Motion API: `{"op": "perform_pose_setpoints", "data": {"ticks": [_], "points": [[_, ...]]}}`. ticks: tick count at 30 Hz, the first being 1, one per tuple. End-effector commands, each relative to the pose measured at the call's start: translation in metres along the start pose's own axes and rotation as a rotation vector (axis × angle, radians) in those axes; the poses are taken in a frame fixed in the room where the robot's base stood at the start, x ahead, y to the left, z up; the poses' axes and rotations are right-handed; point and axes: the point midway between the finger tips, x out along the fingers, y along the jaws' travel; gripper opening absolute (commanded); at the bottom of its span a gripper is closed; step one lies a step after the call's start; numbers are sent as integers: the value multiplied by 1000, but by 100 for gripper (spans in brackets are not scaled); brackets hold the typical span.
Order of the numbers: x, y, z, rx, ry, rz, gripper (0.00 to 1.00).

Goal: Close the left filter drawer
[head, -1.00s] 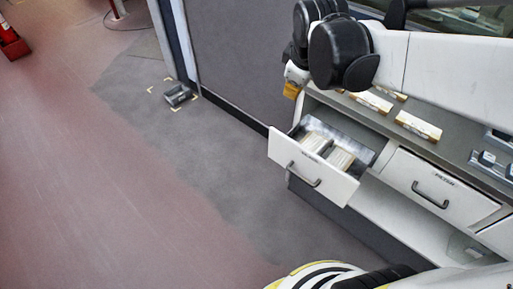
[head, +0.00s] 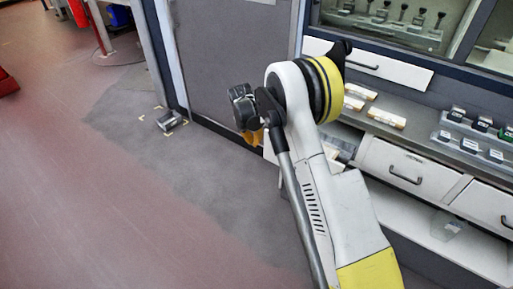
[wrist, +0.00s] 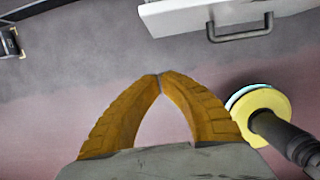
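The left filter drawer (head: 343,147) stands pulled out of the bench, mostly hidden behind my arm in the head view. A strip of its inside shows right of the arm. In the wrist view its white front (wrist: 180,17) and grey bar handle (wrist: 240,34) show at the top, beyond my fingertips. My gripper (wrist: 159,76) has its orange fingertips together with nothing between them, apart from the drawer front. In the head view the orange gripper (head: 252,138) hangs near the drawer's left end, partly covered by the wrist.
A second closed drawer (head: 405,170) is right of the open one. The bench top holds pale blocks (head: 386,116) and a tray of small parts (head: 468,143). A small grey device (head: 171,121) lies on the floor between corner marks.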

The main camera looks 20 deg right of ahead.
Motion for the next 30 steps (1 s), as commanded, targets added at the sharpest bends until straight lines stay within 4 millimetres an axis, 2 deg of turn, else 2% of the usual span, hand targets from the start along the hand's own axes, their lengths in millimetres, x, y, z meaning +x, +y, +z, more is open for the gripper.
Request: {"op": "perform_pose_setpoints", "data": {"ticks": [14, 18, 21, 30], "points": [[98, 0, 0, 4, 0, 1, 0], [100, -1, 24, 7, -1, 1, 0], [101, 0, 32, 4, -1, 1, 0], [100, 0, 40, 4, -1, 1, 0]]}}
